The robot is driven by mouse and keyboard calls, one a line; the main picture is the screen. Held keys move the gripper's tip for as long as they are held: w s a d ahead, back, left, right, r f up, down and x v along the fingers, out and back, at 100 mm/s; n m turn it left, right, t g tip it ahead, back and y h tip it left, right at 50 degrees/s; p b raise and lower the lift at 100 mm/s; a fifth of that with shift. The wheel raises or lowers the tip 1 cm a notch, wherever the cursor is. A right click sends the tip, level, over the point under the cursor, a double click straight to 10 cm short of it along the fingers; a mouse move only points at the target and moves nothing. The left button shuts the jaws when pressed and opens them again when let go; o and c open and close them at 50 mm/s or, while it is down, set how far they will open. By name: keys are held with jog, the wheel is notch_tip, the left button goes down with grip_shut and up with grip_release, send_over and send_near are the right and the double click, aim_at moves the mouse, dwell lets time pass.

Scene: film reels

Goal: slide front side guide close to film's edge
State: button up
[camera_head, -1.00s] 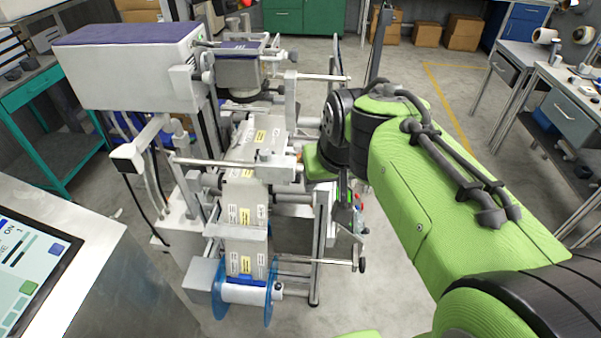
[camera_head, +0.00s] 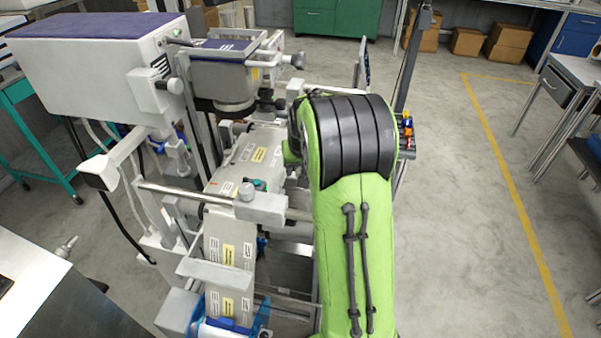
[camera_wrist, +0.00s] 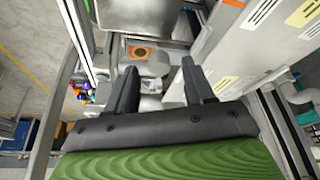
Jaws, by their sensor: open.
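The film (camera_head: 228,252) is a pale band with white and yellow labels, running down through the machine, with its upper stretch on a flat bed. In the wrist view the film (camera_wrist: 234,55) shows at the right, beyond the right finger. My gripper (camera_wrist: 159,67) is open, its two dark fingers apart. A small light-grey part (camera_wrist: 152,86) shows between them; I cannot tell whether it is the front side guide or whether a finger touches it. In the head view my green arm covers that side of the machine and hides my gripper.
A crossbar with a knobbed block (camera_head: 247,192) spans the film. A white unit with a purple top (camera_head: 95,55) stands at the left of the machine. Small coloured items (camera_head: 406,130) sit behind my arm at the right. The floor (camera_head: 460,220) right of my arm is clear.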

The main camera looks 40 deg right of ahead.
jog(key=shift+w+d+f, duration=0.15)
jog(key=shift+w+f, duration=0.1)
jog(key=shift+f, duration=0.3)
grip_shut()
jog(key=shift+w+a, duration=0.6)
grip_release()
jog(key=p+v, duration=0.4)
jog(key=v, duration=1.2)
